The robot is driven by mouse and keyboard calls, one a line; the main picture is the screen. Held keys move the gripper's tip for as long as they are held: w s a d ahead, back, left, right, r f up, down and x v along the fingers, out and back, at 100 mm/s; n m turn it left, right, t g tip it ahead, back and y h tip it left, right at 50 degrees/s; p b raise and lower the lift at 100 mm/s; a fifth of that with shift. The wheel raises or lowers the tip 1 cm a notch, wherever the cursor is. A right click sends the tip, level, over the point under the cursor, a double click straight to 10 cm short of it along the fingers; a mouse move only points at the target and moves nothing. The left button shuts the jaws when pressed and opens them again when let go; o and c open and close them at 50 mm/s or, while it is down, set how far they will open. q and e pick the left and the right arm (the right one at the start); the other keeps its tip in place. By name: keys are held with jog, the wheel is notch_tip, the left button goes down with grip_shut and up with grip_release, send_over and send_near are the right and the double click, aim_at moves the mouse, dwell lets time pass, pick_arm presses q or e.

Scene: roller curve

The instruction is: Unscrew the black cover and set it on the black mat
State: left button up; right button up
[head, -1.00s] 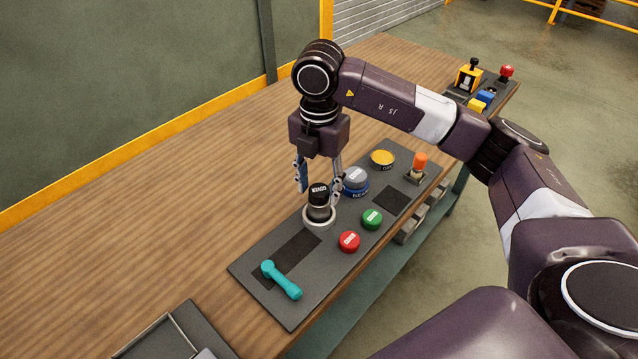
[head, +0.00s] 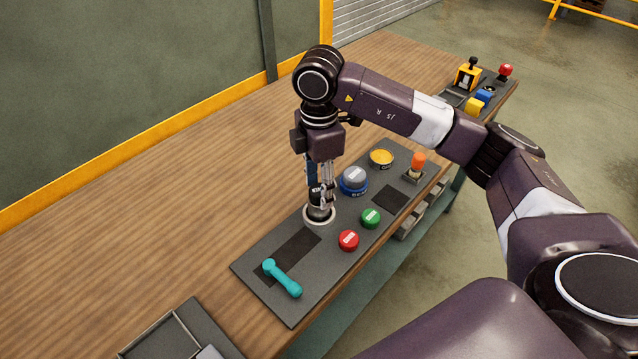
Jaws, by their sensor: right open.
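The black cover (head: 315,196) with a white label sits on a dark post with a pale ring base on the grey panel. My right gripper (head: 320,188) is open and points straight down over the cover, its fingers lowered around it and partly hiding it. I cannot tell whether the fingers touch the cover. A bare black square (head: 390,199), which looks like the black mat, lies on the panel to the right of the cover. My left gripper is not in view.
The panel also holds a blue-grey knob (head: 353,179), a yellow-topped cap (head: 381,158), an orange switch (head: 417,162), green (head: 370,218) and red (head: 348,240) buttons and a teal lever (head: 282,278). A tray (head: 150,345) sits at the front left.

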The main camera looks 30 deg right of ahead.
jog(key=shift+c, duration=0.3)
jog(key=c, duration=1.2)
jog(key=shift+o, duration=0.2)
jog(key=n+b, duration=0.1)
jog(key=n, duration=0.3)
jog(key=shift+f+n+b, duration=0.1)
jog(key=shift+n+b, duration=0.2)
jog(key=shift+b, duration=0.1)
jog(key=n, duration=0.2)
jog(key=shift+n+b, duration=0.3)
jog(key=shift+n, duration=0.1)
jog(key=n+b, duration=0.1)
jog(key=n, duration=0.2)
jog(key=shift+n, duration=0.3)
jog(key=shift+n+b, duration=0.65)
jog(key=shift+n, duration=1.25)
